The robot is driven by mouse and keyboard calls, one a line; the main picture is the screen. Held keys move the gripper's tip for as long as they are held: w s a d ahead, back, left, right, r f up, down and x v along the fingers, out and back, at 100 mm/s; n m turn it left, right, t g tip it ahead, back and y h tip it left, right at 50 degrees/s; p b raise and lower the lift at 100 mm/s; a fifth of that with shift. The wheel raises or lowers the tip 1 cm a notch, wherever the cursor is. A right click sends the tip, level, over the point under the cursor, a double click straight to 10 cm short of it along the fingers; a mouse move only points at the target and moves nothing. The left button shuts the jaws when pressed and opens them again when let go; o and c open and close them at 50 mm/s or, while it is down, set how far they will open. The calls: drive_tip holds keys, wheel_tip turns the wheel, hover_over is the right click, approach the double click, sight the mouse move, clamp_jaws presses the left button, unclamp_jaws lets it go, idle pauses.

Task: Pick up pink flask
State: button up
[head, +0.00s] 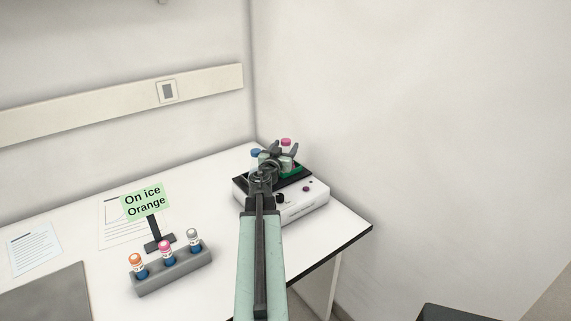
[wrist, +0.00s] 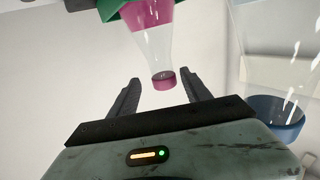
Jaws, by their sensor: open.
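The pink flask, clear with pink liquid and a pink cap (head: 286,141), stands on the white shaker (head: 312,203) at the table's back right corner. In the wrist view the flask (wrist: 152,42) appears upside down, its cap lying between the fingertips. My gripper (head: 282,151) is open, its two fingers apart on either side of the cap in the wrist view (wrist: 163,86), with gaps visible. I cannot tell how far in depth the flask is from the fingers. My arm hides part of the shaker and flasks in the head view.
A blue-capped flask (head: 256,153) stands close by, left of the pink one; in the wrist view its blue cap (wrist: 275,119) is at the right. A grey rack (head: 177,273) holds capped vials, in front of a green sign (head: 144,201). The wall is close behind.

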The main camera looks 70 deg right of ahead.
drive_tip(key=shift+d, duration=1.05)
drive_tip(key=shift+w+d, duration=0.2)
drive_tip(key=shift+d, duration=0.15)
drive_tip(key=shift+w+a, duration=0.15)
drive_tip(key=shift+a, duration=0.05)
clamp_jaws()
